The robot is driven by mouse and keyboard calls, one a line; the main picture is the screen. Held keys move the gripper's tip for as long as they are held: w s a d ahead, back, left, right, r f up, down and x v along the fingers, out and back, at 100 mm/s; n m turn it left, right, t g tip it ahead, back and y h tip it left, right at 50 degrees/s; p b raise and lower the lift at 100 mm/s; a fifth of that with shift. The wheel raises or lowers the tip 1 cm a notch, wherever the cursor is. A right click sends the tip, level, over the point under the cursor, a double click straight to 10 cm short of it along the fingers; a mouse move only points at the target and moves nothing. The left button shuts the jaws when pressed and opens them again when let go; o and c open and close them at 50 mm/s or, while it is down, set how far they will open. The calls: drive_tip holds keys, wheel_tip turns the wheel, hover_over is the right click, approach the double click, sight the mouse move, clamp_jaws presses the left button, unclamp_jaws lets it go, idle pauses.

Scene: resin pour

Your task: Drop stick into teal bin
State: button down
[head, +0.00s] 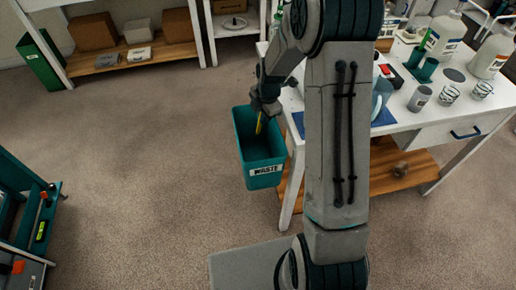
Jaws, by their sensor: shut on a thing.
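The teal bin (260,158), marked "WASTE", stands left of the white table with its open top facing up. My gripper (262,108) is over the bin's far right rim in this view. It is shut on a yellow stick (259,124), which hangs down steeply against the bin's dark inside. The stick's upper end is hidden in the jaws. I cannot tell how far its lower tip is below the rim.
The white table (460,105) at right holds several bottles, cups and a blue mat (384,117). A shelf with boxes (92,31) stands at the back left. A teal cart (22,215) is at the left edge. The carpet (150,150) between is clear.

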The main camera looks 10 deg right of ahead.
drive_tip(key=shift+f, duration=0.1)
drive_tip(key=c, duration=1.5)
unclamp_jaws()
drive_tip(key=shift+s+d+r+p, duration=0.15)
drive_tip(key=shift+s+r, duration=0.3)
drive_tip(key=shift+r, duration=1.8)
drive_tip(key=shift+s+d+r+p, duration=0.15)
drive_tip(key=shift+s+r, duration=0.25)
drive_tip(key=shift+r, duration=1.85)
drive_tip(key=shift+s+d+r+p, duration=0.15)
drive_tip(key=shift+s+r, duration=0.3)
drive_tip(key=shift+r, duration=1.8)
